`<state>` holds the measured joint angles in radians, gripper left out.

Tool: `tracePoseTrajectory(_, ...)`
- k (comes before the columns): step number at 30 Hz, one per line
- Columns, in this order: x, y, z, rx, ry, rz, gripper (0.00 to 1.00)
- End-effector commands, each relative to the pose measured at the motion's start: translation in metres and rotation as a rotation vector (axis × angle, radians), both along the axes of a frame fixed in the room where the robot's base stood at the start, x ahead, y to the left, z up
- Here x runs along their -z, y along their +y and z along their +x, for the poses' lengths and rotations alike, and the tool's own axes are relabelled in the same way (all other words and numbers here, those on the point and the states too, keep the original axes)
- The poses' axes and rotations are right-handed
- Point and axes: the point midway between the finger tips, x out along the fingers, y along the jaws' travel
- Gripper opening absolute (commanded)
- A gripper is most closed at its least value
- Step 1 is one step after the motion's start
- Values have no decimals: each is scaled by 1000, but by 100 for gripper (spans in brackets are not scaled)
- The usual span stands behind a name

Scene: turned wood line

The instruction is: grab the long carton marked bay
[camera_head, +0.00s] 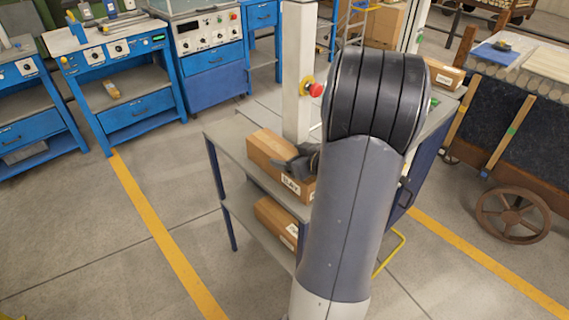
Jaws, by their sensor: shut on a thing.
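A long brown carton (268,148) lies on the grey top of a blue-legged table (228,146). A white label with dark letters shows on its near end; the letters are too small to read surely. My gripper (299,167) is at the near right part of this carton, with dark fingers over its top, shut on it. My arm hides the right side of the gripper and part of the table. A second long carton (270,219) with a white label lies on the lower shelf, partly hidden by my arm.
A pale post (297,75) with a red button (316,89) rises behind the carton. Another small carton (443,74) sits at the table's far right. Blue workbenches (120,80) stand at the left, a wheeled wooden cart (512,213) at the right. Floor at the front left is clear.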

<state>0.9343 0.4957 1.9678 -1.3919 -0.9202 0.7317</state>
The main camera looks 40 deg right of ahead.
Motion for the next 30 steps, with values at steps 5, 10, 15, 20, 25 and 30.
tracePoseTrajectory(5, 0, 0, 0, 0, 0, -1, 49)
tracePoseTrajectory(10, 0, 0, 0, 0, 0, -1, 35)
tracePoseTrajectory(15, -1, 0, 0, -1, -2, -2, 32)
tracePoseTrajectory(20, -7, 0, 0, -1, -3, -4, 32)
tracePoseTrajectory(25, -36, -1, 1, -1, -6, -7, 32)
tracePoseTrajectory(30, -70, -1, 0, 0, -5, -6, 32)
